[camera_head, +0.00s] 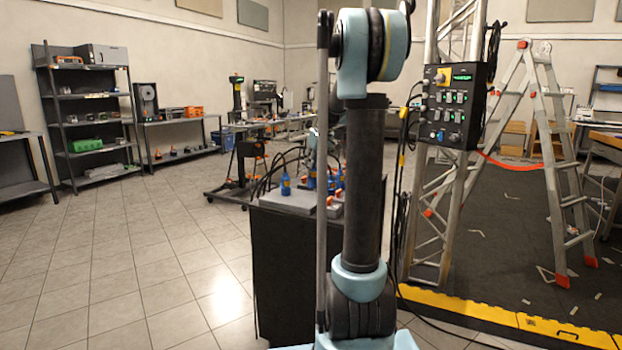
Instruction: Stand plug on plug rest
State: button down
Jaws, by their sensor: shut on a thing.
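My gripper cannot be made out in the head view; my own arm stands upright in the middle and hides what lies behind it. Several small blue plug-like pieces show on a dark cabinet just left of and behind my arm, one of them a blue plug (285,186). Another blue piece (338,187) stands close against my arm's edge. Small orange parts lie beside them. A grey block (289,201) sits on the cabinet top under these pieces. Which piece is the plug rest, I cannot tell at this size.
The dark cabinet (283,260) stands close ahead. Right of my arm are a truss (428,225) with a control box (453,105), a ladder (557,150) and a yellow floor edge (480,312). Black cables hang by the truss. The tiled floor (130,250) at left is clear.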

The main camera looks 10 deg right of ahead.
aim_at(314, 169)
jog(key=shift+f, duration=1.9)
jog(key=c, duration=1.2)
grip_release()
jog(key=v, duration=1.2)
jog(key=s+a+f+m, duration=0.1)
jog(key=s+f, duration=0.2)
jog(key=s, duration=0.5)
jog(key=s+a+f+m+h, duration=0.1)
jog(key=s+f, duration=0.3)
jog(key=s, duration=0.3)
jog(key=s+a+f+m, duration=0.1)
jog(key=s+a+f, duration=0.15)
jog(key=s, duration=0.55)
jog(key=s+f+m, duration=0.1)
jog(key=s+f, duration=0.4)
jog(key=s+f+m+g+h, duration=0.1)
jog(key=s+f, duration=0.5)
jog(key=s+f+m, duration=0.1)
jog(key=s+f, duration=0.5)
jog(key=shift+s+d+g, duration=0.25)
jog(key=shift+d+g, duration=0.05)
jog(key=shift+d, duration=0.1)
